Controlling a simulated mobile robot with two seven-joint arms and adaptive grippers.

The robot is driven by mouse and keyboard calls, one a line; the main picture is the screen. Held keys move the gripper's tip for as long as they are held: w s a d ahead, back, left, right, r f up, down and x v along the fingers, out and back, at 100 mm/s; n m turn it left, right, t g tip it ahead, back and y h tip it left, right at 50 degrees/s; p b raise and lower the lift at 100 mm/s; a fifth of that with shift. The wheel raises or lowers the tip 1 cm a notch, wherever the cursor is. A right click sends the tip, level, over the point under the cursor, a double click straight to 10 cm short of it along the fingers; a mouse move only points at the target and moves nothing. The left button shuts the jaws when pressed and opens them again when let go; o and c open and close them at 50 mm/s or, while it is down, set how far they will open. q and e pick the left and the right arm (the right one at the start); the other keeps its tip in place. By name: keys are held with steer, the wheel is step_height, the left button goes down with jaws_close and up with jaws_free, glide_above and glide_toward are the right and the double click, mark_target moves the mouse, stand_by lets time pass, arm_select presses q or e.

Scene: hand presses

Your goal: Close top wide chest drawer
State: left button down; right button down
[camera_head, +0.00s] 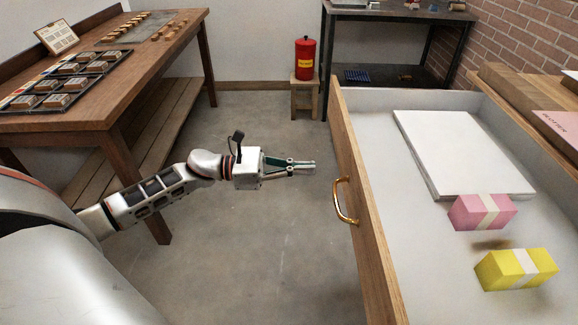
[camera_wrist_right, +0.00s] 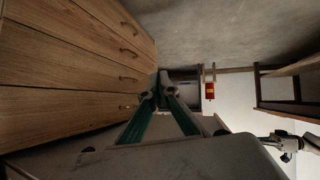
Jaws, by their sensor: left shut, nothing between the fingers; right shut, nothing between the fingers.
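The wide top drawer (camera_head: 350,190) of the chest is pulled out at the right of the head view. Its wooden front carries a brass handle (camera_head: 345,201). My left gripper (camera_head: 312,166) is shut and empty, to the left of the drawer front and apart from it. The right wrist view shows wooden drawer fronts (camera_wrist_right: 70,62) with several small handles at its left. My right gripper (camera_wrist_right: 158,95) is shut and empty there, beside the fronts; I cannot tell whether it touches them. It is not seen in the head view.
The drawer holds a stack of white paper (camera_head: 460,155), a pink bundle (camera_head: 482,212) and a yellow bundle (camera_head: 516,269). A wooden workbench (camera_head: 120,105) stands at the left. A red can (camera_head: 304,58) sits on a stool (camera_head: 304,98). The floor before the drawer is clear.

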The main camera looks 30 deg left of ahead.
mark_target(347, 168)
arm_select(q)
steer(key=x, duration=0.7)
steer(key=shift+w, duration=0.1)
steer(key=shift+d, duration=0.15)
steer(key=shift+w, duration=0.1)
